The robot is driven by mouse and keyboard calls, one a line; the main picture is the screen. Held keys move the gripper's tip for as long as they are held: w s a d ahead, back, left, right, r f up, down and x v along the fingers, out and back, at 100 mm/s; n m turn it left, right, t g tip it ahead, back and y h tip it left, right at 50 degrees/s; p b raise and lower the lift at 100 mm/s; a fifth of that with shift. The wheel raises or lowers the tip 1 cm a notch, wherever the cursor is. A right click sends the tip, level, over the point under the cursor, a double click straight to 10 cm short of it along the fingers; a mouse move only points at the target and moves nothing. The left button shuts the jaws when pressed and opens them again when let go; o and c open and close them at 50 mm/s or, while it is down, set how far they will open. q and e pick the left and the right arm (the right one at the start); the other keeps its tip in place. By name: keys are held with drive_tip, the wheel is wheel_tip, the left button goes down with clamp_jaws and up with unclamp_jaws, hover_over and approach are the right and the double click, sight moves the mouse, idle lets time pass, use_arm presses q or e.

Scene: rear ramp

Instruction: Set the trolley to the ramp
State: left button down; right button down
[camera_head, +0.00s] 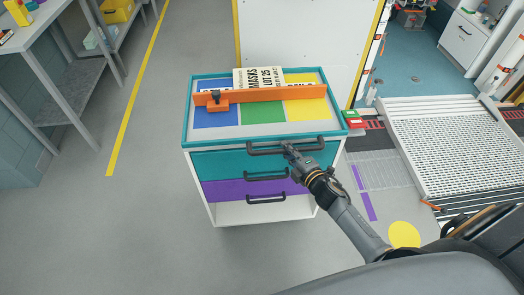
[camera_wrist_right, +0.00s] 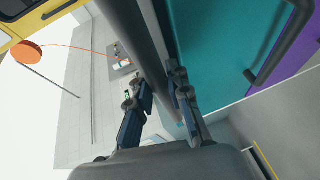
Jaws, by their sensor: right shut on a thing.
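The trolley (camera_head: 187,163) stands in the middle of the head view, with a teal rim, a teal drawer and a purple drawer. My right gripper (camera_head: 289,148) is shut on the trolley's top dark handle bar (camera_head: 263,150), towards its right end. In the right wrist view the fingers (camera_wrist_right: 158,92) close around the dark bar (camera_wrist_right: 133,40), beside the teal drawer front (camera_wrist_right: 215,45). The ramp (camera_head: 455,145), a pale perforated plate, lies to the right of the trolley, apart from it. My left gripper is in neither view.
An orange bar (camera_head: 262,95) and a masks sign (camera_head: 259,78) are on the trolley top. A white panel (camera_head: 300,35) stands behind it. A yellow disc (camera_head: 404,234) and purple strips mark the floor. A workbench (camera_head: 35,25) is far left; floor between is clear.

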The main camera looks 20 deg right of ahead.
drive_tip(key=b, duration=0.6)
approach(358, 134)
drive_tip(key=x, duration=0.2)
drive_tip(key=a+x, duration=0.1)
drive_tip(key=x, duration=0.1)
drive_tip(key=shift+w+f, duration=0.1)
drive_tip(key=shift+w, duration=0.05)
drive_tip(key=shift+d, duration=0.7)
drive_tip(key=shift+r, duration=0.2)
drive_tip(key=c, duration=1.3)
unclamp_jaws()
drive_tip(key=shift+s+d, duration=0.15)
drive_tip(key=shift+s, duration=0.1)
drive_tip(key=shift+o, duration=0.2)
drive_tip(key=v, duration=1.2)
